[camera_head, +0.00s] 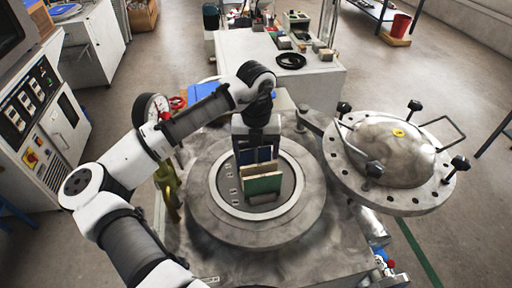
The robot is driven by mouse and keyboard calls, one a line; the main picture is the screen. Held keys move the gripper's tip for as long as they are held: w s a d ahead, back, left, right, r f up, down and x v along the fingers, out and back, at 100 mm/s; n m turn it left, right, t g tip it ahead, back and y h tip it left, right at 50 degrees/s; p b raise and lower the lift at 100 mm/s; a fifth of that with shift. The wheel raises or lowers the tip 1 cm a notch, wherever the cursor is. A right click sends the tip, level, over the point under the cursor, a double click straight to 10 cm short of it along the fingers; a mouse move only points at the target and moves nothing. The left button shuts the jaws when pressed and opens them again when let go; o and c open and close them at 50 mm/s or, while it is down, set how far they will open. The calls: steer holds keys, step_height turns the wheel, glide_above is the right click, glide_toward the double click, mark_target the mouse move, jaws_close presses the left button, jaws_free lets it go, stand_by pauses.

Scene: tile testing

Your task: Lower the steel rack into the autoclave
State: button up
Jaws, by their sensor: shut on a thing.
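The autoclave (208,212) is a round steel vessel with a wide flange and a pale inner ring, open at the top. My gripper (257,142) points down over its opening and is shut on the steel rack. The rack (264,199) shows only as a small grey part under its tiles, within the ring in this view. It carries upright tiles: a green one (262,184) in front, a beige one behind it and dark blue ones at the back. The grip itself is hidden by the dark gripper body. I cannot tell how deep the rack sits.
The domed lid (385,150), with black knobs and handles, is swung out to the right. A pressure gauge (152,108) and a brass valve (167,185) stand left of the flange. A white bench (315,80) with small items is behind. A control cabinet (40,125) is at left.

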steer(key=shift+f+b, duration=2.25)
steer(key=shift+f, duration=1.7)
